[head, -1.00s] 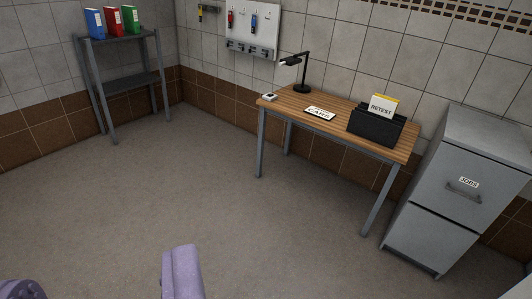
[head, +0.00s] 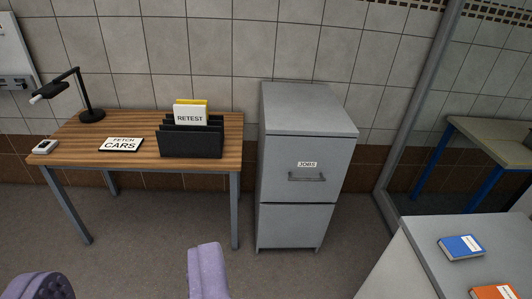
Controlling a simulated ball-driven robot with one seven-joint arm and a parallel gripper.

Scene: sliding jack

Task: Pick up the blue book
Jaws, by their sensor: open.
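A blue book (head: 461,247) with a small white label lies flat on a light grey counter (head: 415,236) at the lower right. My gripper (head: 125,280) shows as two purple fingers at the lower left edge, set wide apart. It is open, with nothing visible between the fingers. The book is well to the right of my gripper, and they are apart.
An orange book (head: 495,292) lies near the blue one, cut off by the frame. A grey filing cabinet (head: 300,170) stands mid-picture. A wooden desk (head: 80,150) with a lamp (head: 88,100) and black file rack (head: 190,140) stands left. Bare floor shows before the cabinet.

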